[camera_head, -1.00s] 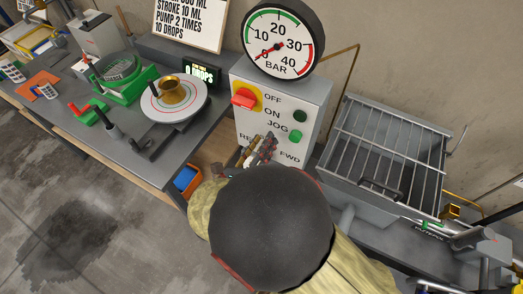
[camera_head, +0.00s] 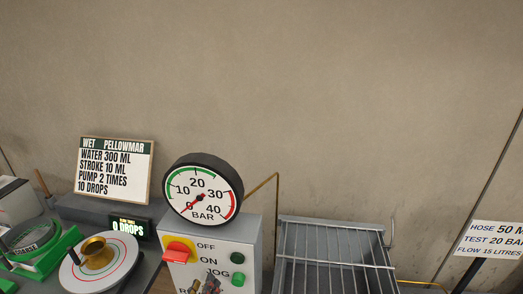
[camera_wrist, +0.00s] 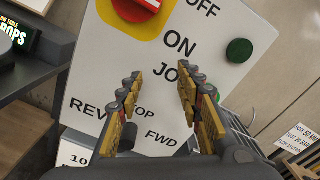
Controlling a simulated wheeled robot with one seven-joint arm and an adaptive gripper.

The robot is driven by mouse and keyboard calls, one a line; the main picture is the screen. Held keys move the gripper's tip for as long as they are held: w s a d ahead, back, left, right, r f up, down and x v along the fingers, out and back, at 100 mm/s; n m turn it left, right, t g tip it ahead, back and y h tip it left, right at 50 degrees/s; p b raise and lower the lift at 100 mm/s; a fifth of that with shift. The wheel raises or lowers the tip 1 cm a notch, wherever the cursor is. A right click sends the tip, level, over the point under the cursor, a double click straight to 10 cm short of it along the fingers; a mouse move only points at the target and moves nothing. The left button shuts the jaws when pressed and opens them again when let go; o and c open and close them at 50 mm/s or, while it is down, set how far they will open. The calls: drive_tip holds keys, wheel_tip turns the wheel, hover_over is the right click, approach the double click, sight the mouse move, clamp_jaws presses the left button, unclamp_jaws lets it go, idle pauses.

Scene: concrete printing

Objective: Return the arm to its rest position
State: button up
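My gripper (camera_wrist: 158,92) is open and empty in the wrist view. Its two fingers stand apart in front of the white control box (camera_wrist: 90,80), which carries the words ON, JOG, REV, STOP and FWD. The gap to the box is hard to judge. The rest of my arm is out of that view.
A red switch on yellow (camera_head: 179,250) and green buttons (camera_head: 237,279) are on the box. A pressure gauge (camera_head: 203,190) stands above it. A grated hopper (camera_head: 335,230) is to the right. A flow-table disc (camera_head: 98,262) and a sign (camera_head: 114,168) are left.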

drive_tip(key=s+d+f+m+g+h, duration=0.2)
drive_tip(key=s+d+f+m+g, duration=0.4)
drive_tip(key=d+m, duration=0.5)
drive_tip(key=s+d+f+m+g+h, duration=0.1)
drive_tip(key=s+d+m+g+h, duration=0.2)
drive_tip(key=d+m+g, duration=0.6)
drive_tip(key=s+d+r+m+t+y+b, duration=0.2)
drive_tip(key=d+r+m+y, duration=0.4)
drive_tip(key=d+r+m, duration=0.9)
drive_tip(key=d+m, duration=0.2)
drive_tip(key=m, duration=0.4)
drive_tip(key=shift+d+t+y, duration=0.3)
drive_tip(key=shift+d, duration=0.1)
drive_tip(key=shift+s+r, duration=0.1)
